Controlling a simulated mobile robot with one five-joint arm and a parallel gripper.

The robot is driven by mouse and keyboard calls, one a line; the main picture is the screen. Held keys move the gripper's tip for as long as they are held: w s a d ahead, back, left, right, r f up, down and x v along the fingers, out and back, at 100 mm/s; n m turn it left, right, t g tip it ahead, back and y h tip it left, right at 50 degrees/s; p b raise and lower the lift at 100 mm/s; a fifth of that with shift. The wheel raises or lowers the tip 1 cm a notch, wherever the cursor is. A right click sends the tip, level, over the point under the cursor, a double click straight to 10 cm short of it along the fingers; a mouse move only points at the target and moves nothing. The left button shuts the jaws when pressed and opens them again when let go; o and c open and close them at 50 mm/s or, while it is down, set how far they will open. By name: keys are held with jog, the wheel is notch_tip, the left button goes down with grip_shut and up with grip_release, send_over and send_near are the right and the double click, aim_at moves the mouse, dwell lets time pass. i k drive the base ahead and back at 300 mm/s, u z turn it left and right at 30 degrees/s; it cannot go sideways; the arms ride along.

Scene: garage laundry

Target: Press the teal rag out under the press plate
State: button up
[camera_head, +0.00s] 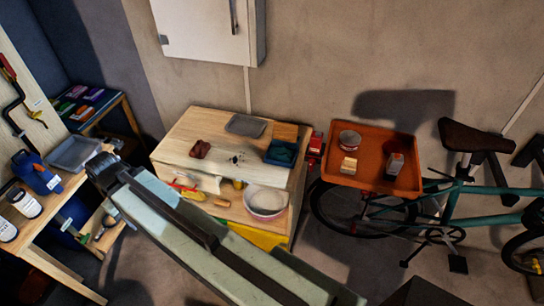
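A dark teal folded piece that looks like the teal rag (281,152) lies at the right end of the top of a low wooden cabinet (215,135). A flat orange-brown wooden piece (286,132) is right behind it. A grey flat plate or tray (246,125) lies at the back of the same top. I cannot tell which of these is the press plate. My arm crosses the foreground from lower right to upper left. My gripper (104,168) is at its far end on the left, well apart from the rag. Its fingers are too small and dark to read.
A dark red lump (200,149) lies on the cabinet top. A white bowl (265,201) sits on the shelf below. An orange tray (375,160) with small items stands right, by a bicycle (455,190). A workbench with a blue jug (36,172) and grey tray (73,153) is left.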

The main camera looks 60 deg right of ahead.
aim_at(284, 131)
jog(key=z, duration=1.8)
jog(key=k, duration=0.5)
jog(key=u, duration=0.3)
jog(key=i, duration=0.95)
jog(key=z, duration=0.2)
jog(key=k, duration=1.2)
jog(key=z, duration=0.2)
